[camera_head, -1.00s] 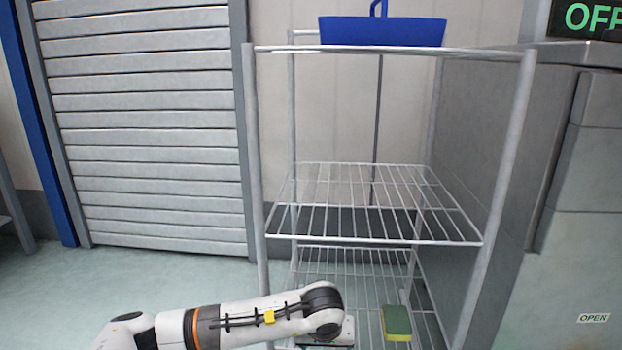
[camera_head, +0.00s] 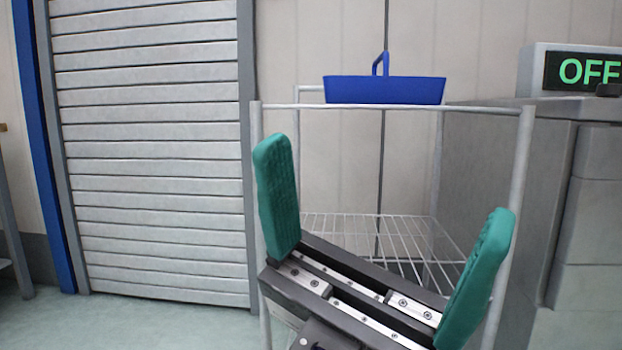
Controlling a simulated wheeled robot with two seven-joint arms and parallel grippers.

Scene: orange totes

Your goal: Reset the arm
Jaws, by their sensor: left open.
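My left gripper (camera_head: 385,205) fills the lower middle of the head view, close to the camera. Its two green padded fingers stand wide apart and point upward, with nothing between them. Its dark body with metal rails hides part of the wire rack behind it. The rest of the left arm is below the picture. My right gripper is not in view.
A wire rack (camera_head: 345,227) stands behind the gripper, with a blue caddy (camera_head: 385,91) on its top. A grey cabinet (camera_head: 590,200) with a green-lit sign (camera_head: 583,70) is at the right. A slatted grey shutter (camera_head: 150,150) is at the left, with open floor before it.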

